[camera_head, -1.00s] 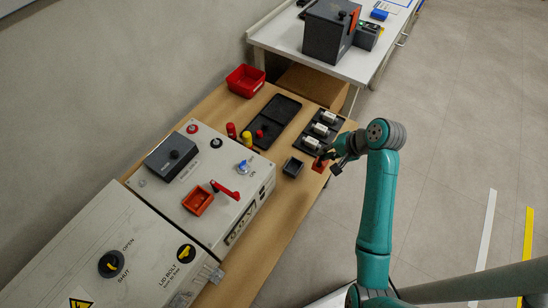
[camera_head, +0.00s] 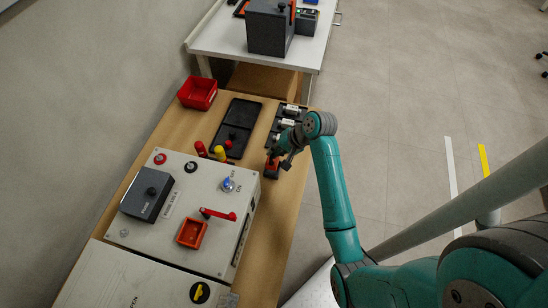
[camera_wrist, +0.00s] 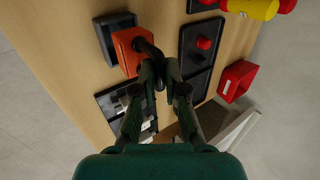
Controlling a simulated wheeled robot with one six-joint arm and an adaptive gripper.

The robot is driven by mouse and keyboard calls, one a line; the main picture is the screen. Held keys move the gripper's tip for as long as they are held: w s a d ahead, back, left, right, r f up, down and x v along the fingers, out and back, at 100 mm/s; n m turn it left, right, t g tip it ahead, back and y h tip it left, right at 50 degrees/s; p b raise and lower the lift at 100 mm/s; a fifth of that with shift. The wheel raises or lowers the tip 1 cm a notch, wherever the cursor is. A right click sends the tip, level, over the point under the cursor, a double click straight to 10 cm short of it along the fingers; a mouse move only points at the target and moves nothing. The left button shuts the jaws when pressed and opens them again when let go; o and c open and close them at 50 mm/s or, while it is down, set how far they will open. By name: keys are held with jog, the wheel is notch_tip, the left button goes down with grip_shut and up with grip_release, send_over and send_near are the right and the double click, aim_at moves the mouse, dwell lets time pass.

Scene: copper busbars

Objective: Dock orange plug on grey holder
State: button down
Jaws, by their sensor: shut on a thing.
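The orange plug (camera_wrist: 130,50) has a black handle, and my gripper (camera_wrist: 158,72) is shut on that handle. The grey holder (camera_wrist: 106,36) is a dark block on the wooden bench, showing behind and to the left of the plug in the wrist view. The plug overlaps it there; I cannot tell whether the plug is seated in it or just above. In the head view the plug (camera_head: 271,169) shows under my gripper (camera_head: 277,156), near the bench's right edge, and hides most of the holder.
A black rack with white cylinders (camera_head: 287,123) lies beyond the plug, a black tray (camera_head: 243,112) and red bin (camera_head: 198,93) to the left. The control box (camera_head: 165,215) carries a red lever (camera_head: 218,214) and an orange socket (camera_head: 192,233). A white table (camera_head: 220,45) stands behind.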

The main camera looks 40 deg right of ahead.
aim_at(275, 160)
jog(key=shift+f, duration=1.85)
jog(key=c, duration=1.2)
grip_release()
jog(key=shift+f, duration=0.15)
jog(key=v, duration=1.2)
jog(key=shift+r, duration=0.2)
jog(key=shift+a+f, duration=0.1)
